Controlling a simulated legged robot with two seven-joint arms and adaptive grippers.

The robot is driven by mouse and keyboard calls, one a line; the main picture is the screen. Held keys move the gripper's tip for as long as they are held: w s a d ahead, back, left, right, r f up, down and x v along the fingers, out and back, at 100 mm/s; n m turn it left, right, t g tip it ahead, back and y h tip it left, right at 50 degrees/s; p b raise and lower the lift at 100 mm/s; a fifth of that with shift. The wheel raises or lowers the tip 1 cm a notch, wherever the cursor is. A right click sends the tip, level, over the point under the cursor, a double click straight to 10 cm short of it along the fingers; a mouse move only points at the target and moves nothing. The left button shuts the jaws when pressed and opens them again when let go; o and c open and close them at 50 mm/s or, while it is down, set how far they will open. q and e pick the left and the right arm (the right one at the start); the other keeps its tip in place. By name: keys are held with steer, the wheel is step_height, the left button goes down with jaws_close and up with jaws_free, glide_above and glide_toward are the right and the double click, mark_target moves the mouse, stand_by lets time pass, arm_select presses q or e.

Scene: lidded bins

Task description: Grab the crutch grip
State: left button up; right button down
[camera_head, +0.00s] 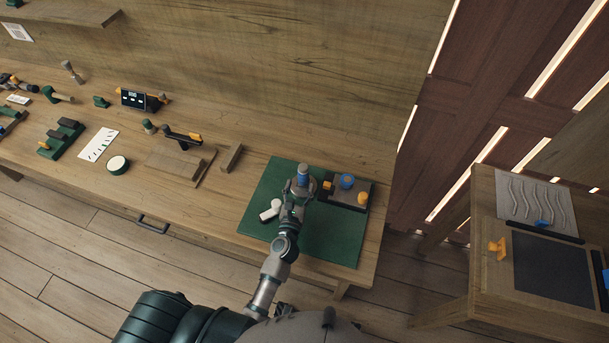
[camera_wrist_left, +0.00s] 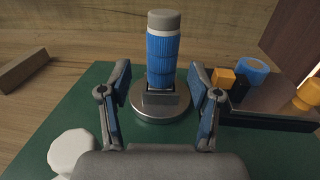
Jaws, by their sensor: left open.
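The crutch grip, taken to be the blue ribbed upright cylinder with a grey cap (camera_wrist_left: 163,58), stands on a round metal base (camera_wrist_left: 160,108) on the green mat (camera_wrist_left: 95,82). My left gripper (camera_head: 299,184) is open. In the left wrist view its two fingers (camera_wrist_left: 160,82) appear on either side of the grip's lower part, with gaps on both sides; it is not held. In the head view my gripper partly hides the grip and base. My right gripper is not in view.
A dark tray (camera_head: 336,201) with blue and orange pieces lies right of the grip. A white object (camera_head: 270,209) lies left of my gripper. A wooden block (camera_head: 232,158) and several tools are further left on the bench. The front part of the mat (camera_head: 325,245) is clear.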

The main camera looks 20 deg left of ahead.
mark_target(302, 179)
arm_select(q)
steer(key=shift+w+a, duration=0.2)
steer(key=shift+w, duration=0.1)
steer(key=w, duration=0.4)
steer(key=shift+w+f, duration=0.2)
steer(key=shift+w, duration=0.1)
steer(key=shift+w+d, duration=0.15)
steer(key=shift+d, duration=0.05)
steer(key=shift+d+r, duration=0.1)
steer(key=shift+d, duration=0.05)
steer(key=c, duration=0.4)
steer(key=shift+a, duration=0.35)
jaws_close()
